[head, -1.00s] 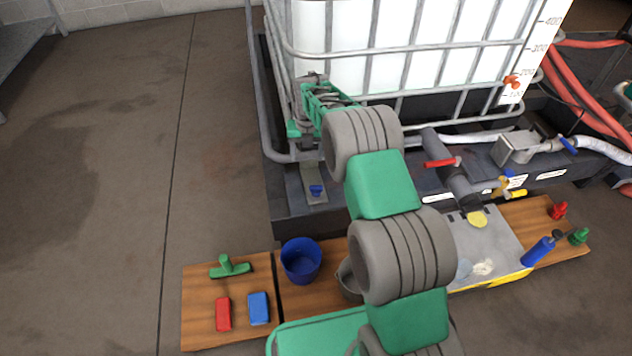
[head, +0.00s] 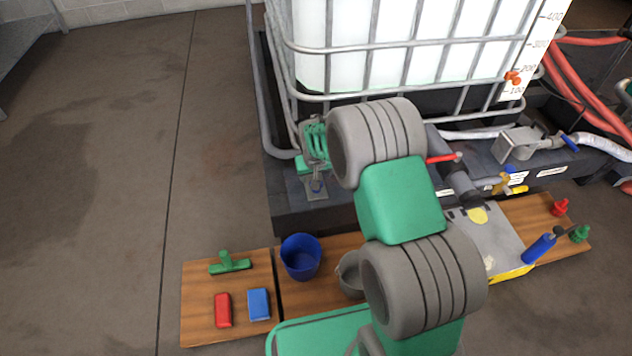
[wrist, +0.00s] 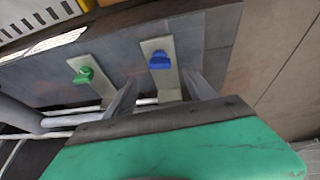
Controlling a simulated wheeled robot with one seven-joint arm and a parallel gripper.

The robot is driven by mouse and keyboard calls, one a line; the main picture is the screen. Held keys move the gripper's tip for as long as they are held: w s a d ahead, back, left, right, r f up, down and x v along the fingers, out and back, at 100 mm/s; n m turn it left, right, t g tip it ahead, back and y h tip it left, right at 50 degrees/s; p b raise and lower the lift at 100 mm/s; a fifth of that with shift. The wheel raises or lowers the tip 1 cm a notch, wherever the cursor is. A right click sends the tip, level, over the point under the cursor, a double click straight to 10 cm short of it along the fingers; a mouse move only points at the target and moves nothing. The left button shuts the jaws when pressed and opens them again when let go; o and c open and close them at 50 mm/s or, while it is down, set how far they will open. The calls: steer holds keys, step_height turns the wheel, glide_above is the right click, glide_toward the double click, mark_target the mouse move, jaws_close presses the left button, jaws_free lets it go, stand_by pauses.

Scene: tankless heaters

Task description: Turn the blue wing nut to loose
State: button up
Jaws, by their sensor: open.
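The blue wing nut (wrist: 160,60) sits on a pale metal bracket (wrist: 168,84) in the wrist view. My gripper (wrist: 161,80) is open and empty, with one finger on each side of that bracket in the picture. The nut appears just beyond the fingertips, and I see no contact. A green wing nut (wrist: 84,75) on a similar bracket is to the left in the wrist view.
The caged white tank (head: 400,45) stands behind my arm, with a metal cage bar close to my gripper. The left floor is clear.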

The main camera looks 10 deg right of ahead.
steer(key=w+f+b, duration=0.1)
steer(key=f, duration=0.1)
steer(key=f+m+b, duration=0.1)
steer(key=f, duration=0.1)
steer(key=w+f+m+b, duration=0.1)
steer(key=f, duration=0.1)
steer(key=shift+w+d+f+b, duration=0.3)
steer(key=shift+w+f+b, duration=0.05)
steer(key=shift+f, duration=0.05)
steer(key=shift+w+f, duration=0.2)
steer(key=shift+f, duration=0.05)
steer(key=c, duration=1.4)
